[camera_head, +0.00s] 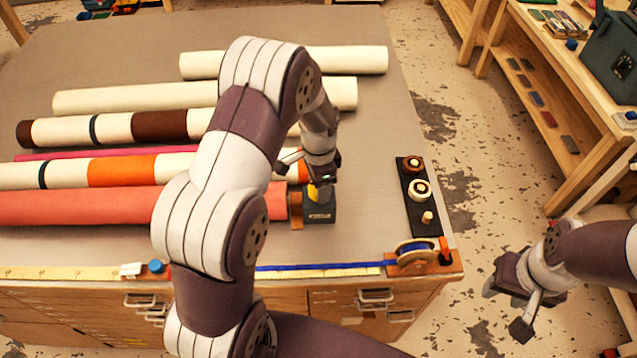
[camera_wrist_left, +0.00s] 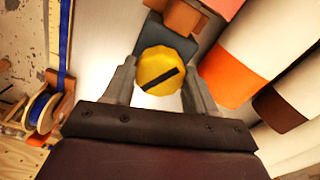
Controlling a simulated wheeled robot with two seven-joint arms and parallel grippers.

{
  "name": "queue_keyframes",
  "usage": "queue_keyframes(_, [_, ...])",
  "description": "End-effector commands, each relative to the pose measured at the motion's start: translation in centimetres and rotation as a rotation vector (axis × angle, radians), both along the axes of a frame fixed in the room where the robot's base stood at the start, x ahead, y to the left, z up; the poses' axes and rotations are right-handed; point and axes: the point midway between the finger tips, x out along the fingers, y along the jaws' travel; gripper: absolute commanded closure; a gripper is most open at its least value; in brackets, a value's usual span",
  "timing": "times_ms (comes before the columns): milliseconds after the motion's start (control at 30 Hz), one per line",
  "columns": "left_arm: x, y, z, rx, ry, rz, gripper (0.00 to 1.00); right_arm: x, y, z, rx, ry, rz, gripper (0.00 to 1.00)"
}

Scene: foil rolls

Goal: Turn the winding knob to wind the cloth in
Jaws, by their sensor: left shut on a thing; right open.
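The winding knob (camera_head: 320,194) is yellow and sits on a dark grey block (camera_head: 320,213) at the right end of the coral cloth roll (camera_head: 90,207). In the left wrist view the knob (camera_wrist_left: 158,70) shows its round face with a slanted black bar. My left gripper (camera_head: 319,180) reaches down over the knob from above, partly hiding it. In the left wrist view its fingers (camera_wrist_left: 160,84) stand on both sides of the knob, shut on it. My right gripper (camera_head: 507,307) is open and empty, off the table's right edge.
Several other rolls (camera_head: 285,63) lie behind the coral one. A blue ribbon spool (camera_head: 417,250) stands at the front right corner, with a ruler strip (camera_head: 70,272) along the front edge. A black strip with small round pieces (camera_head: 414,200) lies right of the knob.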

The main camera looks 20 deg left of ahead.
Motion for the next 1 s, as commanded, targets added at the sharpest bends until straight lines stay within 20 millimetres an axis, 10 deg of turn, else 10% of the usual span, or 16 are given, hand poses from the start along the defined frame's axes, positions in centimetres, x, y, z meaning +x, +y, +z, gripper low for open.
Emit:
queue_keyframes(600, [0.30,-0.01,0.25,0.001,-0.010,-0.040,0.74,0.00,0.00,0.03,0.000,0.000,0.000,0.57])
queue_keyframes(633, [0.30,-0.01,0.25,0.001,-0.010,-0.040,0.37,0.01,0.00,0.03,0.000,0.000,0.000,0.57])
queue_keyframes(700, [0.26,-0.01,0.22,0.001,-0.009,-0.039,0.18,0.01,0.00,0.02,0.000,0.000,0.000,0.57])
queue_keyframes(1000, [0.13,-0.01,0.24,0.000,-0.004,-0.038,0.18,0.00,0.00,-0.10,0.000,0.000,0.000,0.57])
